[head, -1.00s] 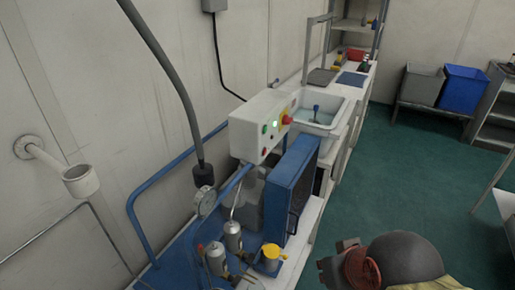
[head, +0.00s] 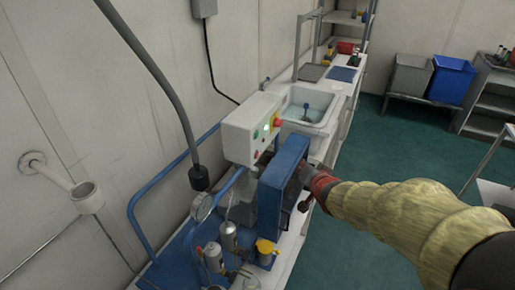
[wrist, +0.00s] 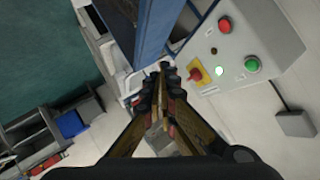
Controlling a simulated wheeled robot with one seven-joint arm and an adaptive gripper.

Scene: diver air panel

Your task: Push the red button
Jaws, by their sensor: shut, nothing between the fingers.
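A white control box (head: 250,129) is on the wall side. In the head view the red button (head: 256,155) is low on the face. My gripper (wrist: 165,68) is shut and empty; in the wrist view its tips lie left of the red button and below it, apart from it. In the head view my gripper is beside the blue unit's right side, partly hidden.
A blue upright unit (head: 280,180) stands just in front of the box, close to my gripper. A sink (head: 308,108) lies behind the box. Gauges and silver canisters (head: 229,238) stand nearer. Green floor (head: 375,150) is open at the right.

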